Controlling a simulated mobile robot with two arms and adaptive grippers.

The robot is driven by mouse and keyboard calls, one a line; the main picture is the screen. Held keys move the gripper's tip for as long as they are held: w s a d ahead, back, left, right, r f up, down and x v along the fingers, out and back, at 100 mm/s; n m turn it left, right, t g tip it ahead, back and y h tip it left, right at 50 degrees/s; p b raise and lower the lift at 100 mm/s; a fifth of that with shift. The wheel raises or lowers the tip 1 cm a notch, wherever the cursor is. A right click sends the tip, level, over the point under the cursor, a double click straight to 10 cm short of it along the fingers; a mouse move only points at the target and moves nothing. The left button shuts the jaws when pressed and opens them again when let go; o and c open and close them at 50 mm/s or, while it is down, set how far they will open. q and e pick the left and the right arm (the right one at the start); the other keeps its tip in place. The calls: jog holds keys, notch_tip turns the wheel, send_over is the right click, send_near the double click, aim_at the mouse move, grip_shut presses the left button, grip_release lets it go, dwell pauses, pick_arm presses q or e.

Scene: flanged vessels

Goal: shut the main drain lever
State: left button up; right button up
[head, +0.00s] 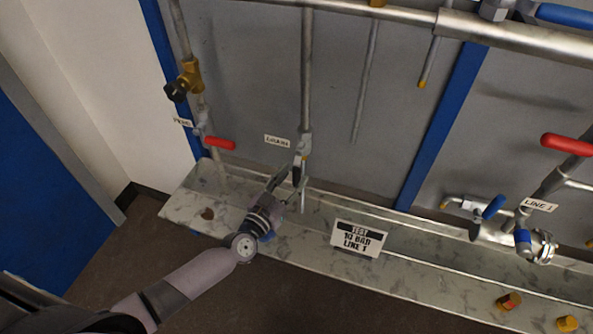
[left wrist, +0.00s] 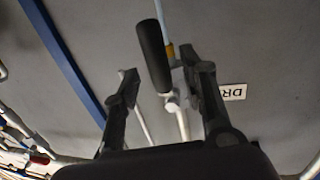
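The drain lever (head: 297,169) has a black handle and sits on the valve at the lower end of a vertical grey pipe, beside the "DRAIN" label (head: 277,141). The handle hangs roughly down along the pipe in the head view. My left gripper (head: 291,187) is right at the handle with its fingers spread. My right gripper is not in view.
A red lever (head: 219,143) and a brass valve (head: 189,78) are on the pipe at the left. A "TEST 10 BAR LINE 1" sign (head: 358,239) stands on the metal ledge (head: 300,243). Another red lever (head: 567,144) and blue-handled valves (head: 494,207) are at the right.

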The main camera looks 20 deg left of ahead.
pick_arm(q)
jog(key=shift+x, duration=1.4)
jog(key=shift+c, duration=0.3)
grip_shut()
